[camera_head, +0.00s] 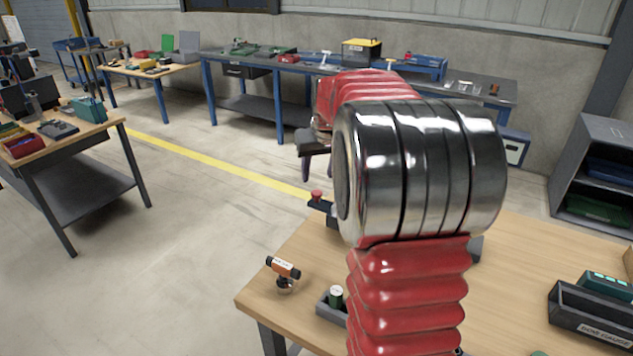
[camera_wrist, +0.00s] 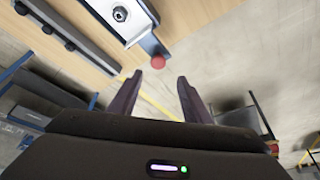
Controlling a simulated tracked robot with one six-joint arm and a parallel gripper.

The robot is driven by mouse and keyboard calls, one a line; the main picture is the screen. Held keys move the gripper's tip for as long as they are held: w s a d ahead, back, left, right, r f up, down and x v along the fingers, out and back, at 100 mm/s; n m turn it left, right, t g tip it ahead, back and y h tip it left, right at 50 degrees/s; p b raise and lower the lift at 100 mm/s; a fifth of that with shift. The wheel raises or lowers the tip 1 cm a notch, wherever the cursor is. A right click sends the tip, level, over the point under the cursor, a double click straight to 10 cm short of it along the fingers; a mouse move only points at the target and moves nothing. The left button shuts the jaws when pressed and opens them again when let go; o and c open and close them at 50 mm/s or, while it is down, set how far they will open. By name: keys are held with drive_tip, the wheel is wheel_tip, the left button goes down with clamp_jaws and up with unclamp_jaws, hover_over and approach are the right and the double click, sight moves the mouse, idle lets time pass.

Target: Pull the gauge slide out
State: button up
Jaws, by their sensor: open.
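A dark blue-grey slide bar with a red knob, which looks like the gauge slide, sticks out of a light metal block (camera_wrist: 118,14) at the table's edge. The knob (camera_wrist: 158,62) shows at the bar's outer end in the wrist view, and also in the head view (camera_head: 316,195). My gripper (camera_wrist: 160,78) is open and empty. In the wrist view the knob appears just beyond the fingertips, between their lines and apart from both. In the head view my arm hides most of the block, and my gripper (camera_head: 312,172) shows partly above the knob.
A dark tray labelled as a gauge holder (camera_head: 590,320) lies at the right. Open floor (camera_head: 190,220) lies beyond the table's left edge.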

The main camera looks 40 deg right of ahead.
drive_tip(key=v, duration=0.5)
drive_tip(key=shift+r, duration=0.2)
idle(0.4)
drive_tip(key=s+a+f+n+y, duration=0.1)
drive_tip(key=s+a+f+n, duration=0.1)
drive_tip(key=s+a, duration=1)
drive_tip(key=s+a+f+n+t, duration=0.1)
drive_tip(key=s+a+f+n, duration=0.1)
drive_tip(key=s+a, duration=1)
drive_tip(key=a+f, duration=0.1)
drive_tip(key=a, duration=0.5)
drive_tip(key=shift+f+y, duration=0.2)
drive_tip(key=shift+y, duration=0.2)
drive_tip(key=shift+d, duration=0.1)
